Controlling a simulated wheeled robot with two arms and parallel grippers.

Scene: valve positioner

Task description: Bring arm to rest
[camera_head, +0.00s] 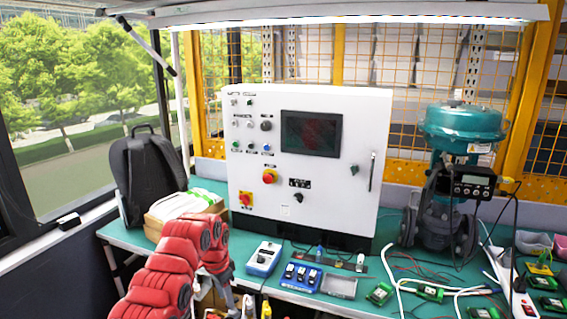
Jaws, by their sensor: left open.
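My red left arm (165,270) comes in from the lower left and bends down in front of the workbench. My left gripper (243,306) shows only in part at the bottom edge, below the bench's front edge. It is open, and I see nothing held in it. Its fingertips are largely cut off by the frame. My right arm and gripper are not in view. The valve positioner (469,187) with its small display is mounted on the teal-topped valve (463,125), upright at the right of the bench.
A white control cabinet (350,200) stands at the bench's back. A blue-and-white calibrator (264,258), a blue terminal block (300,277) and a grey tray (339,286) lie near the front edge. Cables and green boards (380,293) clutter the right. A black backpack (146,172) stands left.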

